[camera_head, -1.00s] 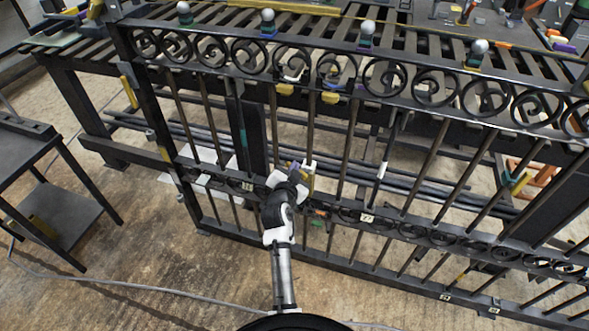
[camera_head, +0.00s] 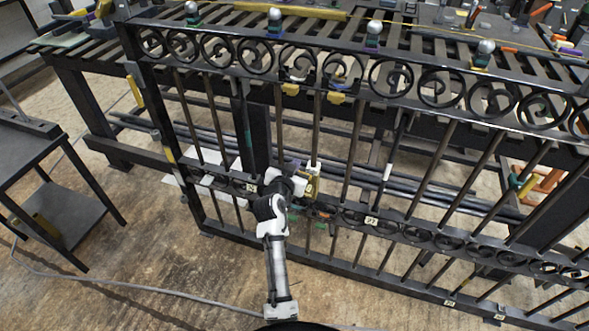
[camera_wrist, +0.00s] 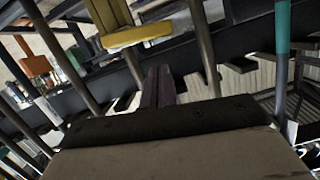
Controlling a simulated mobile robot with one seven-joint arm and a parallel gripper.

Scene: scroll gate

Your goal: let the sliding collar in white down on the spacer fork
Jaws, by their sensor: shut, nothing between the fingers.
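A white collar (camera_head: 314,165) shows on a bar of the gate, just right of my gripper. A yellow piece (camera_head: 313,186), which looks like the spacer fork, sits right below it; I cannot tell whether they touch. In the wrist view a yellow piece with a flange (camera_wrist: 135,34) stands beyond my fingers, and no white collar is clear there. My gripper (camera_head: 297,180) is at the gate just left of the yellow piece. In the wrist view its dark fingers (camera_wrist: 158,86) are together and empty, apart from the yellow piece.
Another white band (camera_head: 387,172) is on a bar further right, and a teal band (camera_head: 247,137) on one to the left. Two yellow pieces (camera_head: 290,89) (camera_head: 337,98) hang under the scroll rail. A dark side table (camera_head: 70,205) stands left. The floor in front is clear.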

